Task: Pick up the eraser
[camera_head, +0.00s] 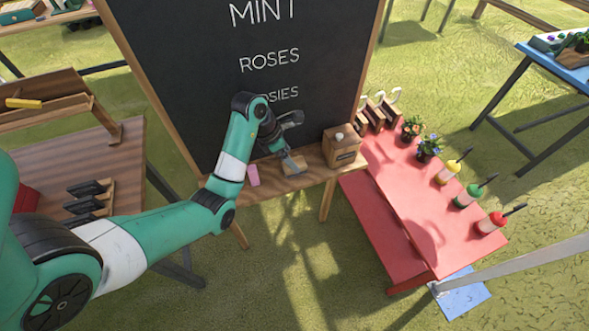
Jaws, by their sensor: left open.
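A small tan block (297,168), which looks like the eraser, lies on the wooden ledge (320,178) below the chalkboard (255,60). My left gripper (290,160) is open and points down right at the block. Its fingers partly cover the block, so I cannot tell whether they touch it. A pink piece (253,175) stands on the ledge to the left of the gripper. My right gripper is not in view.
A wooden box (341,147) with a pale knob stands on the ledge just right of the gripper. A red table (420,190) with flower pots and bottles (465,196) is farther right. A wooden table (128,180) with dark-handled tools is at left.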

